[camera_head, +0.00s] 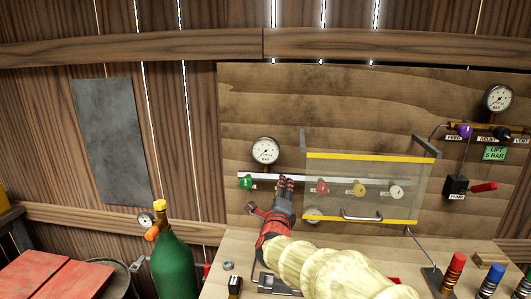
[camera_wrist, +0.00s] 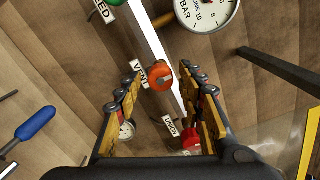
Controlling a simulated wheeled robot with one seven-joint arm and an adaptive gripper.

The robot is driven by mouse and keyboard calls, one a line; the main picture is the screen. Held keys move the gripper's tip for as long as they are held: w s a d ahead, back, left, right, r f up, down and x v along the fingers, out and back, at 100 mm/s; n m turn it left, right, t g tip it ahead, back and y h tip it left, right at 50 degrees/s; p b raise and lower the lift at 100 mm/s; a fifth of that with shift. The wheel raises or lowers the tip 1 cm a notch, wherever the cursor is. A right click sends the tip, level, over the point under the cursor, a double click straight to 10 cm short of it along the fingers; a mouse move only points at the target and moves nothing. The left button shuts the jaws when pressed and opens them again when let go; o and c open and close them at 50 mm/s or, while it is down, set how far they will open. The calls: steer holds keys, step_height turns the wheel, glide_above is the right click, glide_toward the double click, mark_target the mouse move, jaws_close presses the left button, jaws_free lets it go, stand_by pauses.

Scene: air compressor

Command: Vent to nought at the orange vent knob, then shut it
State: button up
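The orange vent knob (camera_wrist: 161,77) sits on a pale rail, beside a VENT label (camera_wrist: 139,73), in the wrist view. My gripper (camera_wrist: 160,80) is open, with one finger on each side of the knob and gaps that look clear; contact cannot be told. In the head view my gripper (camera_head: 286,184) reaches up to the rail and hides this knob. A round white BAR gauge (camera_head: 265,151) is just above the rail. It is cut off in the wrist view (camera_wrist: 208,10), and its needle reading cannot be told.
A green knob (camera_head: 246,183) is left of my gripper. A clear guard (camera_head: 375,168) with yellow edges stands right, over a red knob (camera_head: 321,187), a yellow knob (camera_head: 360,190) and a white knob (camera_head: 396,191). A green cylinder (camera_head: 173,262) stands front left.

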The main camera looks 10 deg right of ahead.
steer(key=v, duration=0.5)
steer(key=shift+s+a, duration=0.15)
steer(key=shift+s, duration=0.2)
steer(key=shift+s, duration=0.1)
